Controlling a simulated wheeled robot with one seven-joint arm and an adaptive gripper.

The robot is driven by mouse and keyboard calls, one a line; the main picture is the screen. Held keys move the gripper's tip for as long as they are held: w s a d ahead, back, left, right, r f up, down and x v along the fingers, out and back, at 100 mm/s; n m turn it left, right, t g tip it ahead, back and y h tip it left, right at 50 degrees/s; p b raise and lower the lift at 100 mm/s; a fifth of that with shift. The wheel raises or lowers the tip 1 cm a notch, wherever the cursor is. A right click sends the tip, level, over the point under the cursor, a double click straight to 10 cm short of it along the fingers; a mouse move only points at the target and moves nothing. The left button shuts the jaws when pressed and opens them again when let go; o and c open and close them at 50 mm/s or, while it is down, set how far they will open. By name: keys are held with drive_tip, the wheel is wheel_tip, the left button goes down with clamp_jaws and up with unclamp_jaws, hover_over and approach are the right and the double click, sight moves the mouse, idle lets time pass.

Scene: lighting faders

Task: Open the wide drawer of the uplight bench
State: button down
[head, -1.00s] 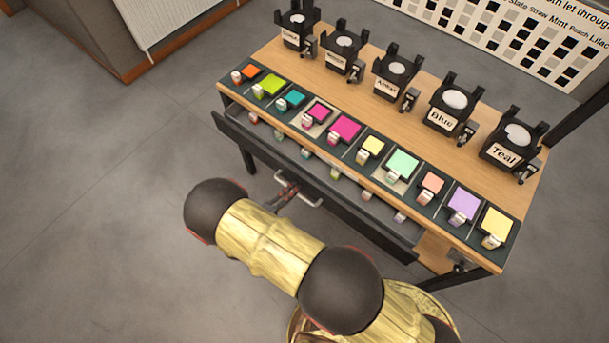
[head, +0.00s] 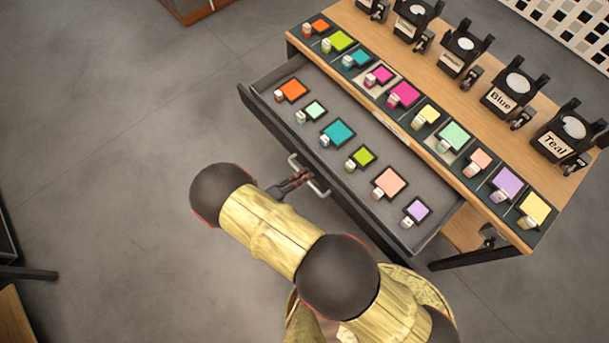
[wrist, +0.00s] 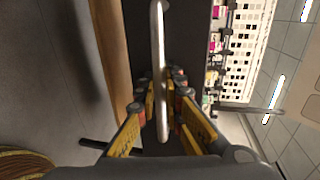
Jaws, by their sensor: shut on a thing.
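The uplight bench (head: 455,68) has a wooden top and stands at the right of the head view. Its wide drawer (head: 262,76) is pulled well out, and its grey inside shows several colour tiles with small tagged handles. A metal bar handle (head: 318,189) is on the drawer front. My gripper (head: 303,178) is shut on that handle. In the wrist view, the handle (wrist: 160,70) runs upright between the fingers of my gripper (wrist: 162,118). My arm hides part of the floor below the drawer.
A row of colour tiles (head: 403,94) lies along the bench's front edge. Several black lamp holders with labels, such as Teal (head: 560,140), stand behind them. A swatch chart (head: 560,25) is at the back. The floor (head: 130,150) to the left is clear.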

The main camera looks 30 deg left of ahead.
drive_tip(key=shift+s+f, duration=0.1)
drive_tip(key=c, duration=2.2)
unclamp_jaws()
drive_tip(key=shift+c, duration=0.2)
